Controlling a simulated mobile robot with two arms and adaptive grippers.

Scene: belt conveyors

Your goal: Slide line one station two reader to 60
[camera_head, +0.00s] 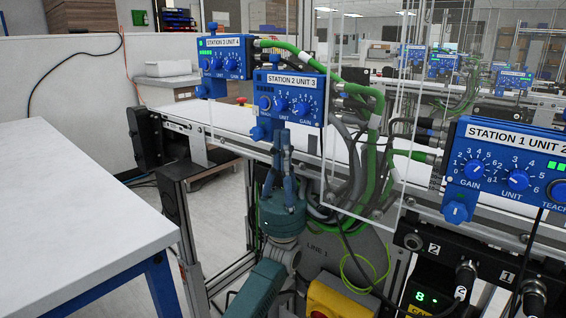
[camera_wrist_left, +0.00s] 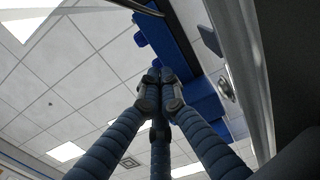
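The blue reader labelled "STATION 2 UNIT 3" (camera_head: 297,104) is mounted at the line 1 conveyor rail in the head view. My left gripper (camera_head: 283,136) points upward just under and in front of this reader, right of the knob. In the left wrist view its fingers (camera_wrist_left: 160,78) are drawn together with nothing visible between them. Blue parts (camera_wrist_left: 202,100) show close behind the fingertips; contact cannot be told. My right gripper is not in view.
The "STATION 3 UNIT 4" reader (camera_head: 223,62) is up the rail at left, the "STATION 1 UNIT 2" reader (camera_head: 505,165) at right. A clear panel (camera_head: 345,190) and green cables (camera_head: 372,150) stand close to the right. A white table (camera_head: 70,200) is at left.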

